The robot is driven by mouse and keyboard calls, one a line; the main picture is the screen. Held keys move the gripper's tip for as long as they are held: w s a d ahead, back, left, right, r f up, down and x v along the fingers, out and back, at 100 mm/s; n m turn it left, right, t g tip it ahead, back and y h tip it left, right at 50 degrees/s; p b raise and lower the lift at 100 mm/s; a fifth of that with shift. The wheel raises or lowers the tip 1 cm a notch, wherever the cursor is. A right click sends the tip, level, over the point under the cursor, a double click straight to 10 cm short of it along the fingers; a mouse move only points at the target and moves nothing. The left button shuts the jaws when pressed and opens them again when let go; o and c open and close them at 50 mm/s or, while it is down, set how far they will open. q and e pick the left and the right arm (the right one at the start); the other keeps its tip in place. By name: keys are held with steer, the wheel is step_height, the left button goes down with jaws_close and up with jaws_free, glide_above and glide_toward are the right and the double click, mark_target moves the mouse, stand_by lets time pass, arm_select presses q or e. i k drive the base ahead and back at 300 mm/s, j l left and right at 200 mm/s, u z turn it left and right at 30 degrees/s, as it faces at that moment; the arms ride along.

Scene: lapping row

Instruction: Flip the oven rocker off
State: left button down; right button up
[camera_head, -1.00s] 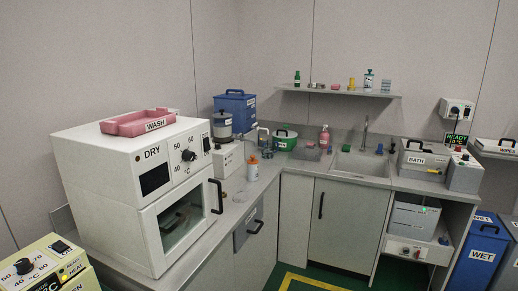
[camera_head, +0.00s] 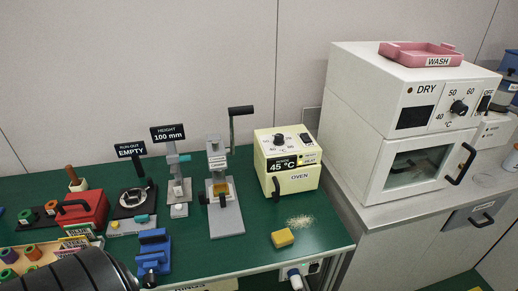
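The cream oven (camera_head: 289,181) stands on the green bench top, right of centre, with "OVEN" on its front and a black handle. Its sloped top panel holds a black dial (camera_head: 279,140) and a dark rocker (camera_head: 305,138) at the right. The rocker is too small to tell which way it is tipped. A black display (camera_head: 283,165) reads 45 °C, with small lamp labels beside it. Neither of my grippers is in view. A dark ribbed part of my own arm shows at the bottom left.
A lever press (camera_head: 222,190) stands left of the oven. A yellow sponge (camera_head: 283,238) and pale crumbs (camera_head: 301,221) lie in front. The white DRY cabinet (camera_head: 400,130) is at the right. A red box (camera_head: 82,208) and gauges stand left. Bench near the oven's front is mostly clear.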

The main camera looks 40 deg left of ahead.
mark_target(305, 137)
steer(key=u, duration=1.05)
